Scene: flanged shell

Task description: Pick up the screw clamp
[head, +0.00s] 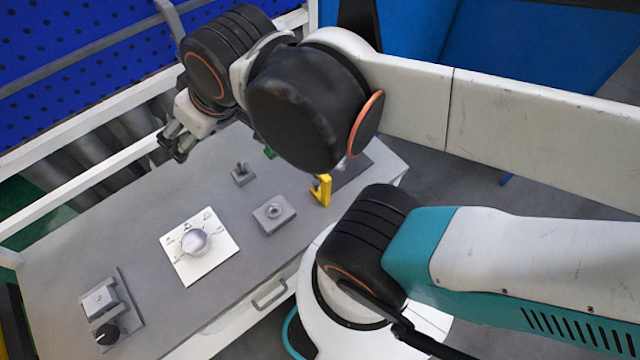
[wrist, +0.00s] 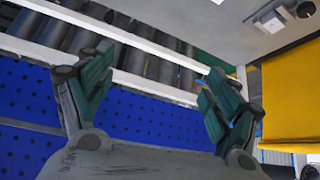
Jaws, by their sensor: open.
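A small upright yellow piece with a bracket-like shape (head: 321,190) stands near the right front edge of the grey table; it looks most like the screw clamp, but I cannot be sure at this size. My gripper (head: 178,143) is above the far side of the table, to the left of the yellow piece and well apart from it. In the wrist view my gripper (wrist: 157,68) has its two fingers spread wide with nothing between them. The yellow piece cannot be made out in the wrist view.
The grey table (head: 130,230) holds a block with a round knob (head: 273,213), a small dark fixture (head: 242,174), a white dial plate (head: 195,243) and a black-knobbed device (head: 103,305). A green piece (head: 269,152) is partly hidden by my arm. White rails (head: 80,185) run behind.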

